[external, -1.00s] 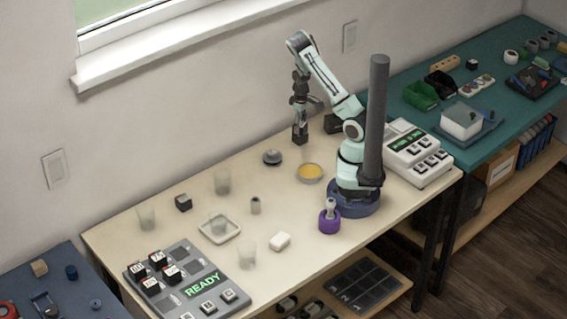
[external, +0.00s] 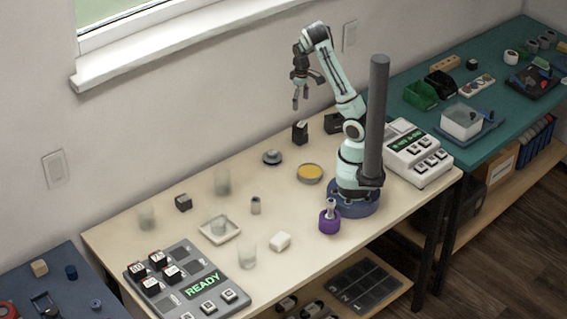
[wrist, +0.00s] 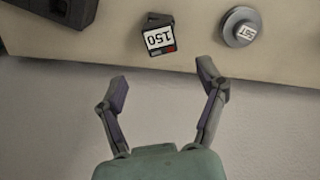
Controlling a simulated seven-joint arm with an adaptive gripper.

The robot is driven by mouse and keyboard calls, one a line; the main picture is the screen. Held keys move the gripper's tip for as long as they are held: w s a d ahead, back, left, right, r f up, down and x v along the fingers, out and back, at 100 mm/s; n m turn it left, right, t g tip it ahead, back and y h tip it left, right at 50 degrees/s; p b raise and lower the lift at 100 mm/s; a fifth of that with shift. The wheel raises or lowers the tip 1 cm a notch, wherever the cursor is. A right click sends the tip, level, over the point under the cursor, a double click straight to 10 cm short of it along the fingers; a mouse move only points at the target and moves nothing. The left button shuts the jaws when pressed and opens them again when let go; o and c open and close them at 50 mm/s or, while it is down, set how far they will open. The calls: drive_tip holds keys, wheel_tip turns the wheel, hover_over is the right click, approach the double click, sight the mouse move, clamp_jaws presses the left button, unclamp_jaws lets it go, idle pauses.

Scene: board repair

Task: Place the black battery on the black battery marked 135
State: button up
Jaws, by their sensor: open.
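A black battery (external: 300,132) stands upright on the wooden table near the wall. It looks tall in the external view, and I cannot tell for sure whether it is two batteries stacked. In the wrist view a black battery (wrist: 159,38) shows a white label reading 150, with a slightly turned black edge beside it. No 135 label is readable. My gripper (external: 301,100) is raised above and apart from the battery. In the wrist view my gripper (wrist: 163,90) has its fingers spread with nothing between them.
A round grey weight (external: 272,157) and a yellow-filled dish (external: 309,172) stand nearby. A dark block (external: 334,123) is close to my arm. Another black block (external: 183,202), clear cups and a READY panel (external: 203,284) are to the left.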

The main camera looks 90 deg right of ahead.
drive_tip(key=w+a+r+n+y, duration=0.15)
drive_tip(key=a+r, duration=0.35)
drive_tip(key=a, duration=0.6)
drive_tip(key=w+a+r+n+y, duration=0.15)
drive_tip(key=a+r, duration=0.25)
drive_tip(key=a, duration=0.6)
drive_tip(key=s+a+r+n+h, duration=0.1)
drive_tip(key=s+a+n+h, duration=0.1)
drive_tip(key=s+a, duration=0.6)
drive_tip(key=shift+s+a+n, duration=0.4)
drive_tip(key=shift+a, duration=0.8)
drive_tip(key=o, duration=0.5)
